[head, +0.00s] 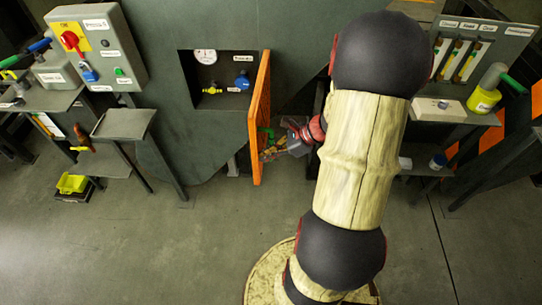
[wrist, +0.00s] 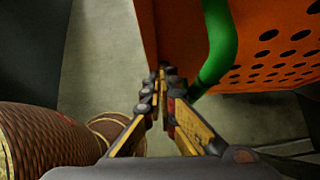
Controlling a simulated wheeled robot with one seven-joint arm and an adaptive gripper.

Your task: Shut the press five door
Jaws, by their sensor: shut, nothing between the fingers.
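The orange press door (head: 261,120) stands open, seen nearly edge-on, at the right side of a square recess in the dark green press (head: 155,60). In the wrist view the orange door (wrist: 290,60) fills the upper right and has rows of round holes. A green bar handle (wrist: 222,45) is on it, and a bit of the handle shows in the head view (head: 266,132). My gripper (head: 270,153) is on the right of the door, close to its face and handle. In the wrist view my gripper (wrist: 162,82) is shut and empty, its tips just left of the handle's lower end.
The recess holds a gauge (head: 205,57), a blue knob (head: 242,80) and a yellow valve (head: 212,90). A control box (head: 98,45) and shelves stand left. A bench with a green-handled yellow item (head: 485,95) is right. The floor (head: 150,235) in front is clear.

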